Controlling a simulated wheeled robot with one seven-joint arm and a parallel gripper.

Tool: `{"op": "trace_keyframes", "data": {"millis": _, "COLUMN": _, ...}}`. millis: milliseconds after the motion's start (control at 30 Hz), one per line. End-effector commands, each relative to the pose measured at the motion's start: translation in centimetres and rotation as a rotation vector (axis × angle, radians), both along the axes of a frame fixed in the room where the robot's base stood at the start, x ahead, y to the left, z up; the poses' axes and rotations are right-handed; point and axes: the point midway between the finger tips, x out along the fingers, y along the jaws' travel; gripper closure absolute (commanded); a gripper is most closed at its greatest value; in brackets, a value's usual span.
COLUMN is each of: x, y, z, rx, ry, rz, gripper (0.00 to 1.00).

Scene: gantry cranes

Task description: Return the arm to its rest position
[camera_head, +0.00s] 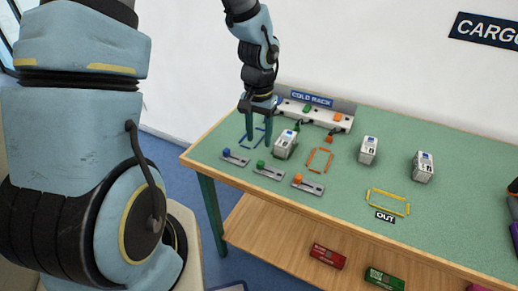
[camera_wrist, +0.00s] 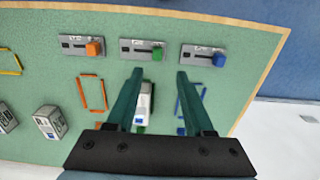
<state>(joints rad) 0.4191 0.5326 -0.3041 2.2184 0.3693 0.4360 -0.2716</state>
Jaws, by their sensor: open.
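My gripper (camera_head: 256,138) is open and empty above the far left part of the green table (camera_head: 340,205). It is over the blue outline, left of a white container (camera_head: 284,144). In the wrist view my gripper (camera_wrist: 158,72) has its two dark green fingers spread. The white container also shows there (camera_wrist: 144,104), beside the left finger and partly covered by it. The blue outline (camera_wrist: 202,90) is partly hidden behind the right finger. My arm comes down from the top of the head view.
Slider blocks with blue (camera_head: 226,153), green (camera_head: 261,164) and orange (camera_head: 298,178) knobs line the front edge. The cold rack (camera_head: 318,118) stands behind. Two more white containers (camera_head: 369,150) (camera_head: 423,167) stand to the right. The yellow OUT outline (camera_head: 388,202) is empty.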

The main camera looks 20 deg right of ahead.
Motion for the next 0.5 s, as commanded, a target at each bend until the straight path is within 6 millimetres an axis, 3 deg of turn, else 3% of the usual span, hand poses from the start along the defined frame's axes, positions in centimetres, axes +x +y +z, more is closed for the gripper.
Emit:
{"op": "trace_keyframes", "data": {"millis": 200, "x": 0.0, "y": 0.0, "z": 1.6, "rx": 0.000, "ry": 0.000, "rz": 0.000, "gripper": 0.47}}
{"op": "trace_keyframes", "data": {"millis": 500, "x": 0.0, "y": 0.1, "z": 1.7, "rx": 0.000, "ry": 0.000, "rz": 0.001, "gripper": 0.47}}
